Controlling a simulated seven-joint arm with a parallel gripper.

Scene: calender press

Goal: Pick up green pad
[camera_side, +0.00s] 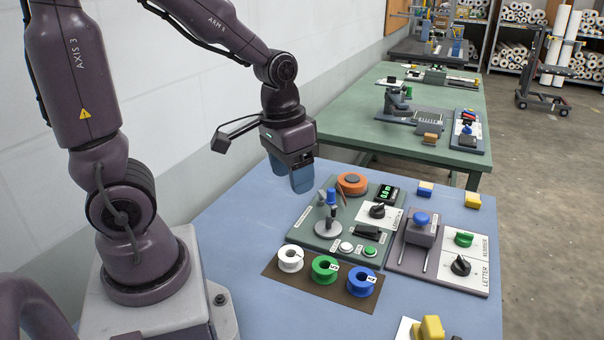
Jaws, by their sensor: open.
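My gripper (301,181) points down with blue fingers, open, above the table behind and left of the rings. It is well apart from them, and nothing shows between its fingers.
A green-grey panel (307,240) with an orange disc (352,183), a lever post and buttons stands just behind the rings. A grey press unit (418,232) and a white knob panel (470,268) are to the right. A yellow block (428,330) lies at the front. The table's left is bare.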

